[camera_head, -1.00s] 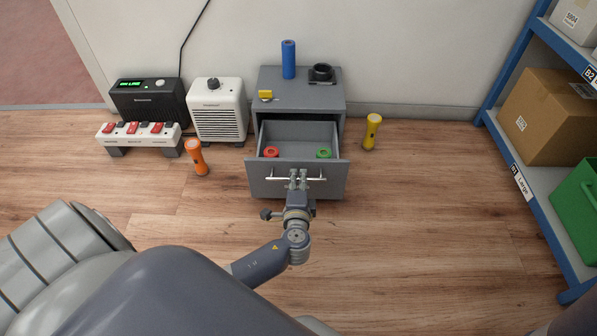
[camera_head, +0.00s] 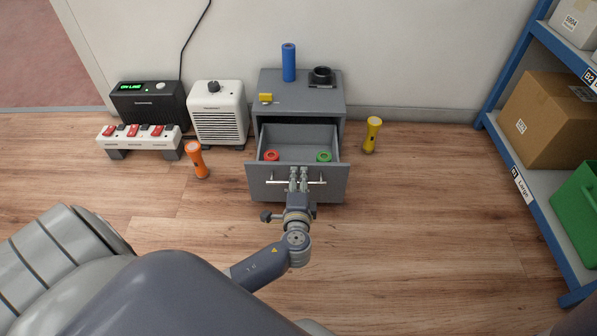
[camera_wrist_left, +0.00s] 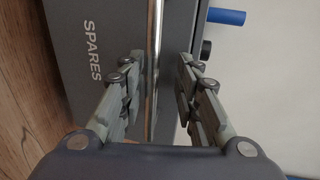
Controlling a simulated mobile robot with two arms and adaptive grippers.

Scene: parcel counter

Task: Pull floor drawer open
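The floor drawer (camera_head: 330,190) of the grey cabinet (camera_head: 330,102) stands pulled out, its inside visible from above. A red ring (camera_head: 271,155) and a green ring (camera_head: 324,156) lie in it. The drawer's silver bar handle (camera_head: 276,181) runs across its front. My left gripper (camera_head: 299,177) is at the middle of this handle. In the left wrist view, the handle (camera_wrist_left: 155,50) passes between the two fingers, with a gap on each side, so the gripper (camera_wrist_left: 160,75) is open around it. The drawer front (camera_wrist_left: 95,85) reads "SPARES". My right gripper is not in view.
An orange flashlight (camera_head: 196,160) and a yellow flashlight (camera_head: 371,135) stand on the floor either side. A blue shelf (camera_head: 528,190) is at right. Floor before the drawer is clear.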

